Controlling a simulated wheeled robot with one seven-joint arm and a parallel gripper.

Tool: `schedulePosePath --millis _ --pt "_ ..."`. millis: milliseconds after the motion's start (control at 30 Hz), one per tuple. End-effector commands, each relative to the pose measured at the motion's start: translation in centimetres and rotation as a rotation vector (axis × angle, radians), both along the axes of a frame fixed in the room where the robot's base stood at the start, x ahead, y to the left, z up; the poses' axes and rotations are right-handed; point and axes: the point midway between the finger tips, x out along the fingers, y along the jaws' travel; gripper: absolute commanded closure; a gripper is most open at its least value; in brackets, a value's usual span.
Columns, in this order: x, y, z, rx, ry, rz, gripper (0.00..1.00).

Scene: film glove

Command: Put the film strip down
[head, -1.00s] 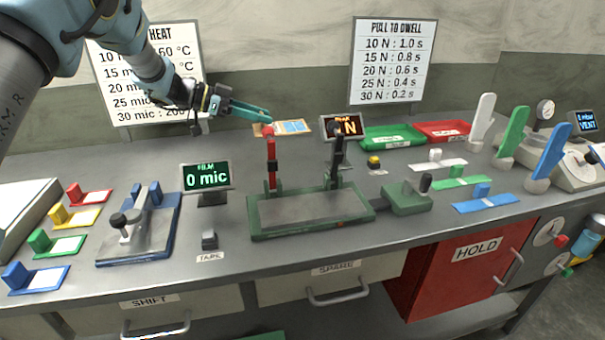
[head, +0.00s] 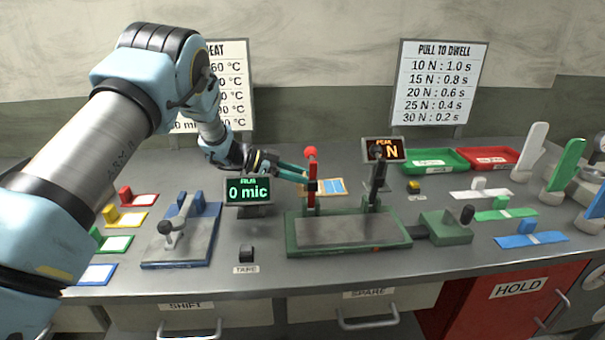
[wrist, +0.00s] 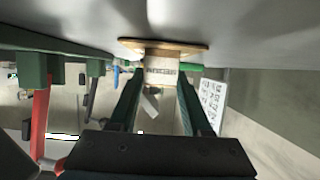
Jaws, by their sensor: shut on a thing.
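The film strip (head: 334,187) shows in the head view as a tan, flat piece with light blue panes, behind the green-based stand. In the wrist view, its tan edge (wrist: 130,43) lies past my fingertips, with a pale lettered block below it. My gripper (head: 303,174) is shut on this piece, with one dark green finger on each side of the block in the wrist view (wrist: 161,84). The piece is low over the bench or on it; I cannot tell whether it touches. The red post partly hides the fingertips and the strip's left end.
The green stand (head: 292,240) with its red post (head: 312,198) and dark post is just in front. The film gauge display (head: 248,190) stands left of the gripper. A green tray (head: 425,168) and red tray (head: 515,163) lie at right. Bench behind the strip is clear.

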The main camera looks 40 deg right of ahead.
Motion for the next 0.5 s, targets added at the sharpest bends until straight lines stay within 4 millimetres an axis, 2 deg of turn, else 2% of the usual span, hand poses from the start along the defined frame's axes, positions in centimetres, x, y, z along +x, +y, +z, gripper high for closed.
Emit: schedulePosePath --millis 267,300,500 --pt "0.01 0.0 -0.29 0.0 0.0 0.0 1.0" --pt "0.02 -0.01 -0.18 -0.001 -0.001 0.001 0.47" --pt "0.03 0.0 -0.17 0.0 0.0 0.001 0.25"
